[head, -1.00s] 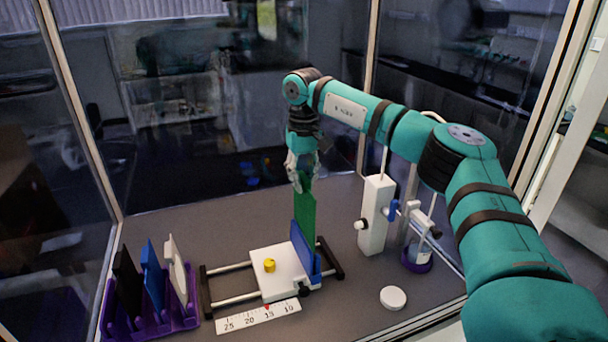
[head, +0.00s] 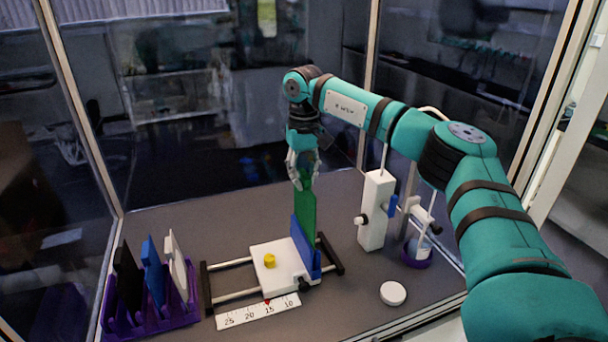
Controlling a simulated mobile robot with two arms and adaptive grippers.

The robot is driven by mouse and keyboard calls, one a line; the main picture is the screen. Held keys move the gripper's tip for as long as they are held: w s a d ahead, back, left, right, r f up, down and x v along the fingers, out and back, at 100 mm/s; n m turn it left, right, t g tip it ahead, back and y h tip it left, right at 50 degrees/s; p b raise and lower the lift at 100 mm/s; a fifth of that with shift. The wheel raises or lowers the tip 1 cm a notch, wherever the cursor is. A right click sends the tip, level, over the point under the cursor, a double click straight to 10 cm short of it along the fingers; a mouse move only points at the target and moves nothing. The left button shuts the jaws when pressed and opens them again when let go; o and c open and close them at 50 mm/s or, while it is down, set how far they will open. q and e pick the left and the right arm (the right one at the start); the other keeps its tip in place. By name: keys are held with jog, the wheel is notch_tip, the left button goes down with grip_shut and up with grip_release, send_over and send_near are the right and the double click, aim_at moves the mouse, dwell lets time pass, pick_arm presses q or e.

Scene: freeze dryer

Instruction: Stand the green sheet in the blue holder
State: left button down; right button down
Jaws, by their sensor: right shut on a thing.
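The green sheet (head: 308,210) stands upright, with its lower part behind or in the blue holder (head: 302,246). The holder is an upright blue piece on the right side of a white sliding block (head: 268,275) with a yellow knob. My right gripper (head: 302,180) points down and is shut on the top of the green sheet. The sheet's bottom edge is hidden by the holder, so I cannot tell how deep it sits. My left gripper is not in view.
A purple rack (head: 180,318) at the left holds black, blue and white sheets. A ruler (head: 257,311) lies in front of the rails. A white post (head: 376,212), a purple-based vessel (head: 417,255) and a white disc (head: 393,293) stand right. Glass panels enclose the floor.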

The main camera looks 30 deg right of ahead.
jog(key=shift+f+b, duration=0.6)
jog(key=shift+f, duration=1.35)
jog(key=shift+f+b, duration=1.05)
jog(key=shift+f, duration=1.5)
jog(key=c, duration=1.1)
grip_release()
jog(key=shift+c, duration=0.2)
